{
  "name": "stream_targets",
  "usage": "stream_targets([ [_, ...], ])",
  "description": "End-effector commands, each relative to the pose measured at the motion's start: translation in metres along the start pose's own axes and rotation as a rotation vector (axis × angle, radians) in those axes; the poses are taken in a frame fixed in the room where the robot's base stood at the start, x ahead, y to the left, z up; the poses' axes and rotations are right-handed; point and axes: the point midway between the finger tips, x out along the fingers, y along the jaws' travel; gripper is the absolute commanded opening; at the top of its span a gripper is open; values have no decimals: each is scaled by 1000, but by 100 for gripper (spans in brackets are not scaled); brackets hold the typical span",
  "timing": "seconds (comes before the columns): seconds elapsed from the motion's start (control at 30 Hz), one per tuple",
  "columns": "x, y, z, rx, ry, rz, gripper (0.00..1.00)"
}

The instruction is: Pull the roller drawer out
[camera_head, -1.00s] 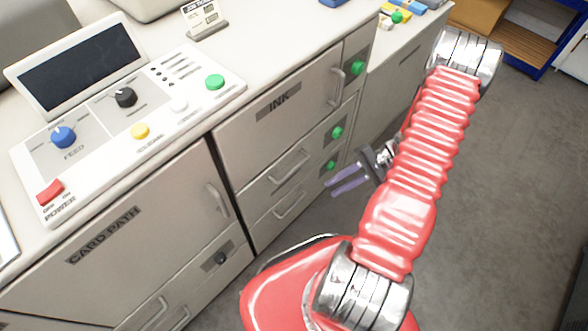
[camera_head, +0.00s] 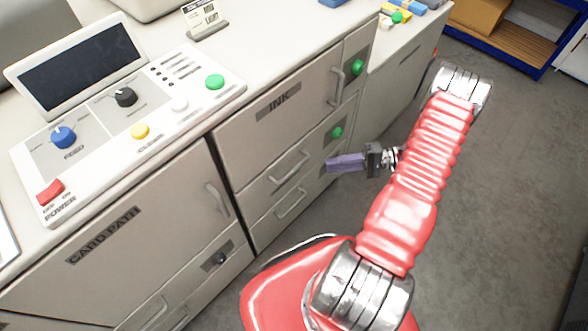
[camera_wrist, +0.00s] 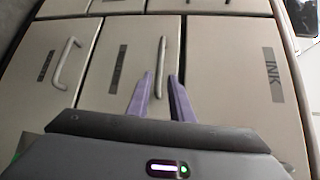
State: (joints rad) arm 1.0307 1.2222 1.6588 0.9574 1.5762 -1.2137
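Under the INK door (camera_head: 279,103) are two drawers, an upper one with a bar handle (camera_head: 289,167) and a lower one with a bar handle (camera_head: 291,203). Both look shut. Their labels are too small to read, so I cannot tell which is the roller drawer. My gripper (camera_head: 330,164) has purple fingers and is in front of these drawers. In the wrist view, my gripper (camera_wrist: 159,77) is open, and the middle drawer's handle (camera_wrist: 161,55) lines up with the gap between the fingers. I cannot tell how deep it sits. The neighbouring drawer handle (camera_wrist: 67,62) is left.
The control panel (camera_head: 100,125) with knobs and buttons is on the machine's top. The CARD PATH door (camera_head: 120,240) is at lower left. A green light (camera_head: 337,132) is beside the upper drawer. Grey floor (camera_head: 500,190) is clear at right.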

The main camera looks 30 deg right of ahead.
Motion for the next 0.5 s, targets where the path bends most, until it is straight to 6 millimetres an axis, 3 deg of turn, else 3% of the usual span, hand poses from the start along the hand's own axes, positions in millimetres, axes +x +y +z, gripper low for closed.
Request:
stream_targets([
  [0.33,2,0,0,1,-1,2,20],
  [0.5,13,0,0,2,-3,2,20],
])
